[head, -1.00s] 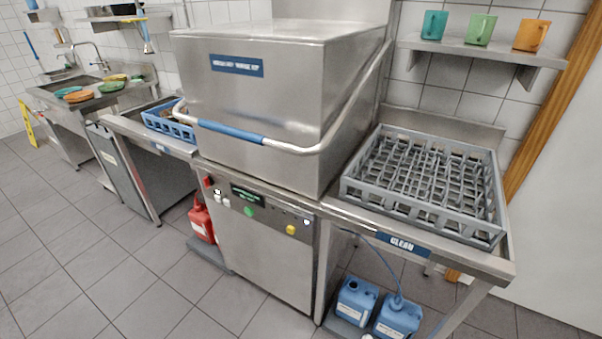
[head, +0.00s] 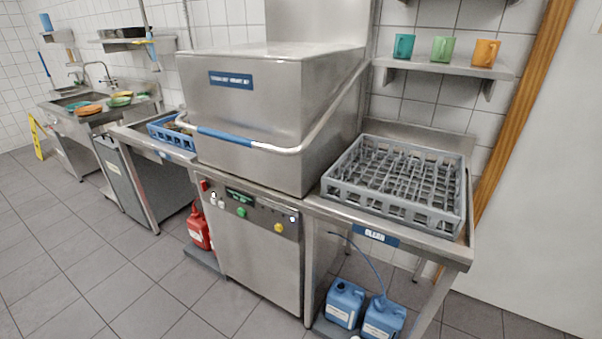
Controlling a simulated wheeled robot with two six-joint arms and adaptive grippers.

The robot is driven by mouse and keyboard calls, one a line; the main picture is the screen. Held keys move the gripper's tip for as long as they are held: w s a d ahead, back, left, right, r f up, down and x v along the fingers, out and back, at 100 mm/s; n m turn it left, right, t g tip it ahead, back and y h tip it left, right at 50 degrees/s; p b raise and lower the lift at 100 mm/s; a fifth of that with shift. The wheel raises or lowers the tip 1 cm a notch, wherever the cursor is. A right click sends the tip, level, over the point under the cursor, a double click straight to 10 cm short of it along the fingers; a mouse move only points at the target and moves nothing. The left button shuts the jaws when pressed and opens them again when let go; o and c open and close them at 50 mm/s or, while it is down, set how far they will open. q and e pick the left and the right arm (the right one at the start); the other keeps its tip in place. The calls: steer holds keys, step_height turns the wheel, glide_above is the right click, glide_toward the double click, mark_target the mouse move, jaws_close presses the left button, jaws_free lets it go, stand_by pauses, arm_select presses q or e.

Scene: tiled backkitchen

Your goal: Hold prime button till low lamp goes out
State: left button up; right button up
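The dishwasher (head: 255,245) stands in the middle of the head view with its hood (head: 262,115) down. Its front panel carries a small dark display (head: 240,196) with green text too small to read. Below the display is a green button (head: 241,212). A yellow button (head: 279,228) sits further right, and a small pale round button or lamp (head: 292,218) is near the panel's right end. Small white and red spots (head: 213,197) sit at the left end. I cannot tell which is the prime button or the low lamp. Neither gripper is in view.
A grey rack (head: 395,190) sits on the right table. Blue canisters (head: 345,303) with a hose stand beneath. A red canister (head: 198,228) stands left of the machine. A blue rack (head: 165,137) and sink (head: 75,103) are further left. The tiled floor (head: 100,265) in front is clear.

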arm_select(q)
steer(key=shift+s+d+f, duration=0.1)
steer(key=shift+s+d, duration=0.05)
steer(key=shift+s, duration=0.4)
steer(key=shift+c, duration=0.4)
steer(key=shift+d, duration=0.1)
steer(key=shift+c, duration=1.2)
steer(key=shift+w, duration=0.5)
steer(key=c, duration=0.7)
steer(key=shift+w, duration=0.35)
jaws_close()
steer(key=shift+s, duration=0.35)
